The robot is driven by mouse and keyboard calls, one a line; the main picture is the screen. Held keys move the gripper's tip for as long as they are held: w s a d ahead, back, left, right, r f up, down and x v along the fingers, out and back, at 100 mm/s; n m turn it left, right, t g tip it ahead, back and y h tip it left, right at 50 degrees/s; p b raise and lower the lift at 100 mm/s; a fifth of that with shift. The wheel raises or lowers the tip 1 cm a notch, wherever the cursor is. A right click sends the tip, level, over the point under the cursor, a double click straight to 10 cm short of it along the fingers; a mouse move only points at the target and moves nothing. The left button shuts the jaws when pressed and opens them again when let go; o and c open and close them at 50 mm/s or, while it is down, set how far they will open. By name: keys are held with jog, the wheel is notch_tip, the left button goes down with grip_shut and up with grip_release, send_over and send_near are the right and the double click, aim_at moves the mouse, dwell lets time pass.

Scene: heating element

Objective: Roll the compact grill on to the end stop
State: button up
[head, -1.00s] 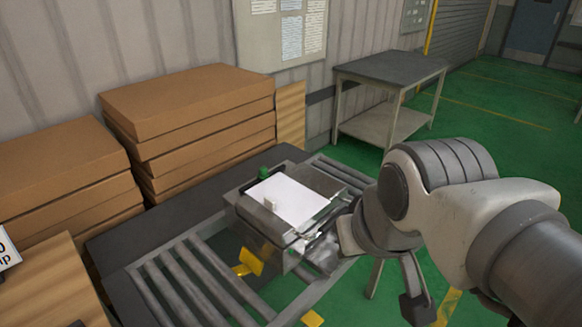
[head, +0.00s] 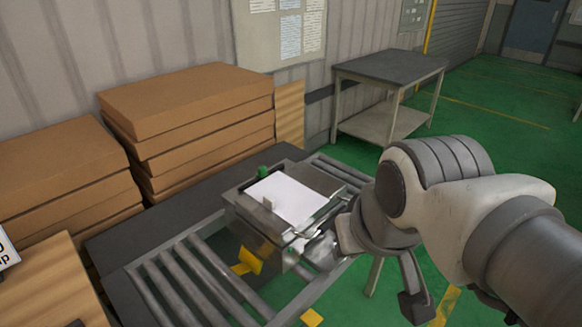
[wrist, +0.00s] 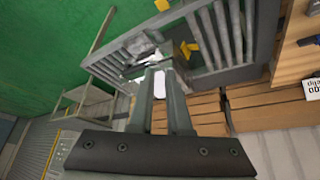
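The compact grill (head: 262,225) is a boxy metal unit on the roller conveyor (head: 190,278). It has a white sheet (head: 287,197) on top, a green knob (head: 263,171) at its back and a bar handle (head: 325,212) on its right side. My gripper (head: 318,248) is at the grill's right front side, close to the handle. In the wrist view, my gripper's fingers (wrist: 160,80) point at the grill with a narrow gap between them. The fingers hide much of the grill there, and I cannot tell whether they grip the handle. I cannot clearly identify the end stop.
Stacked cardboard boxes (head: 190,115) stand behind the conveyor to the left. Bare rollers lie on both sides of the grill. A yellow piece (head: 250,262) shows at the conveyor's near side. A grey table (head: 390,68) stands farther back on the open green floor.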

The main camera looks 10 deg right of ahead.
jog(key=o, duration=0.6)
jog(key=f+g, duration=0.1)
jog(key=f, duration=0.1)
jog(key=d+f+n+h+b, duration=0.1)
jog(key=f+n+g+b, duration=0.1)
jog(key=f, duration=0.1)
jog(key=shift+w+d+f+g, duration=0.25)
jog(key=shift+w+f+g, duration=0.05)
jog(key=shift+f, duration=0.05)
jog(key=w+d+f+n+g+h+b, duration=0.35)
jog(key=w+f+n+h+b, duration=0.2)
jog(key=f+n+h, duration=0.35)
jog(key=w+a+f+n+t+h+b, duration=0.5)
jog(key=w+a+f+n+t+b, duration=0.3)
jog(key=w+a+f+n+t, duration=0.5)
jog(key=shift+m+g, duration=0.5)
jog(key=shift+g, duration=0.45)
jog(key=x, duration=0.6)
jog(key=r+b+x, duration=0.1)
jog(key=x, duration=0.6)
jog(key=b+x, duration=0.1)
jog(key=x, duration=0.6)
jog(key=shift+s+d+r, duration=0.15)
jog(key=shift+s+r, duration=0.05)
jog(key=shift+s, duration=0.1)
grip_shut()
